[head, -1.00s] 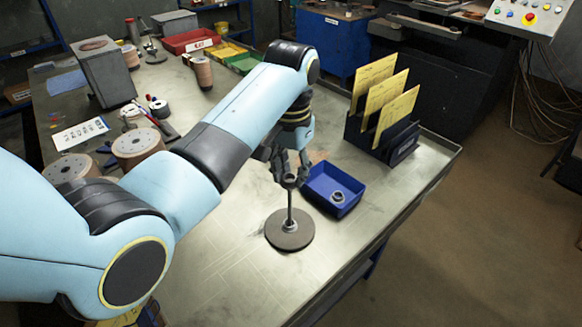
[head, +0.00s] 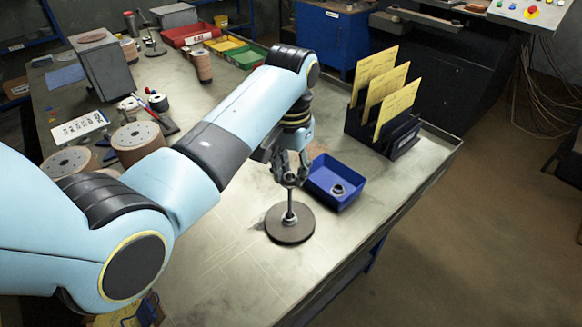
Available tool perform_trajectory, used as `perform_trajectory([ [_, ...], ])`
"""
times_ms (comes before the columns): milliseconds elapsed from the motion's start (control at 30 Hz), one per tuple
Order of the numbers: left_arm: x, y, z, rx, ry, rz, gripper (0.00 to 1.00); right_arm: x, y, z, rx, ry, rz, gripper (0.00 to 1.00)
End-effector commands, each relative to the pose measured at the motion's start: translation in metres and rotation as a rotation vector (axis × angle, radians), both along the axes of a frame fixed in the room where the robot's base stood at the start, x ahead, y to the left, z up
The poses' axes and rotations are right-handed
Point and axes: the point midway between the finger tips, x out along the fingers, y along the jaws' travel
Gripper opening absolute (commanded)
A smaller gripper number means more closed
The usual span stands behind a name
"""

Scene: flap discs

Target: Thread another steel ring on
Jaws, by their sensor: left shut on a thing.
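A thin upright spindle (head: 290,207) stands on a round dark disc base (head: 290,225) on the bench. A steel ring (head: 289,218) sits low around the spindle at the base. My left gripper (head: 289,182) is at the top of the spindle, fingers pointing down, shut on a small steel ring whose details are mostly hidden by the fingers. I cannot tell whether this ring is around the spindle tip or just above it. A blue tray (head: 322,190) right of the gripper holds a steel ring (head: 338,189). My right gripper is not in view.
A dark rack (head: 402,140) with yellow cards stands behind and right of the tray. Copper-coloured spools (head: 138,142), a white label plate (head: 80,128) and tools lie to the left. Red, yellow and green bins (head: 190,35) are at the back.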

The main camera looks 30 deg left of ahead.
Motion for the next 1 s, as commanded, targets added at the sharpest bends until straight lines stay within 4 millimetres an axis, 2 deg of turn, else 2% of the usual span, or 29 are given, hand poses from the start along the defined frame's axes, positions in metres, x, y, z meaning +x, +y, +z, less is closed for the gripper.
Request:
perform_trajectory([
  [1000,0.000,0.000,-0.074,0.000,0.001,0.000,0.15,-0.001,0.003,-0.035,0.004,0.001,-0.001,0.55],
])
